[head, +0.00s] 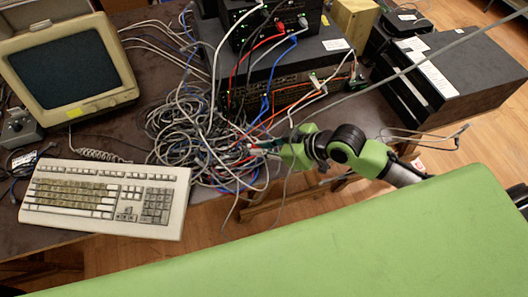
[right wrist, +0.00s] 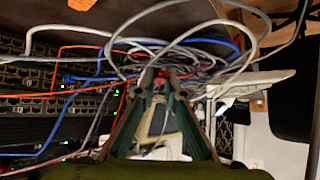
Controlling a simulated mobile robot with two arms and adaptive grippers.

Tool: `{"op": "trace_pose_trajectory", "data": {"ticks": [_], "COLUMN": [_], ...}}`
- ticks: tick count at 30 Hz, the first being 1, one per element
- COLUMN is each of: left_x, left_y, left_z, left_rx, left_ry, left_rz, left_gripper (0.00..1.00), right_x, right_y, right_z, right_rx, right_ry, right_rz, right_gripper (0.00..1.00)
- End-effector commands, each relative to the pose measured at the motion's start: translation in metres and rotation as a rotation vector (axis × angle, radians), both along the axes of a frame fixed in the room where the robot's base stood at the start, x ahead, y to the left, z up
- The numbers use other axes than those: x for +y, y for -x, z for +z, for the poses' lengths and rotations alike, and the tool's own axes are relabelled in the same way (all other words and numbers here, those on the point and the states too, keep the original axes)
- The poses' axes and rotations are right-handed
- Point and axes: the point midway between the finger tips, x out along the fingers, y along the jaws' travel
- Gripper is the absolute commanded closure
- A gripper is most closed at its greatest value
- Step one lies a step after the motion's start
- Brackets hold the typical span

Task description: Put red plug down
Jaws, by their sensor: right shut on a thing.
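My right gripper (head: 256,147) reaches in from the right to the edge of the grey cable tangle on the desk. In the right wrist view its fingers (right wrist: 160,84) converge and are shut on a small red plug (right wrist: 161,75) at their tips. In the head view the plug is too small and too covered by cables to make out clearly. I cannot tell whether it touches the tangle or the desk. My left gripper is not in view.
The cable tangle (head: 190,130) lies between a beige keyboard (head: 107,198), a monitor (head: 68,68) and network switches (head: 285,85) with red and blue cables. A loose grey cable crosses above my right arm. A black box (head: 455,80) stands at right.

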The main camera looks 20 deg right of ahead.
Motion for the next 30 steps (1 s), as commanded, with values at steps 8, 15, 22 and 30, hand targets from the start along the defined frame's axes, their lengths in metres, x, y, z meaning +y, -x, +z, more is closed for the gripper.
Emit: {"op": "trace_pose_trajectory", "data": {"ticks": [8,15,22,30], "left_x": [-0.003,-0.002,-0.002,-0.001], "left_y": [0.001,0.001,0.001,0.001], "left_z": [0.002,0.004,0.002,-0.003], "left_rx": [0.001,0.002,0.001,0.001], "left_ry": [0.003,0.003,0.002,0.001], "left_rz": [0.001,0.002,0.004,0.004], "left_gripper": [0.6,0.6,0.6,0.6], "right_x": [-0.008,-0.008,-0.008,-0.009], "right_y": [-0.008,-0.008,-0.008,-0.007], "right_z": [-0.025,-0.044,-0.045,-0.056], "right_rx": [0.004,-0.002,-0.001,0.002], "right_ry": [-0.002,0.0,0.0,0.002], "right_rz": [-0.002,0.0,0.001,0.001], "right_gripper": [1.0,1.0,1.0,1.0]}}
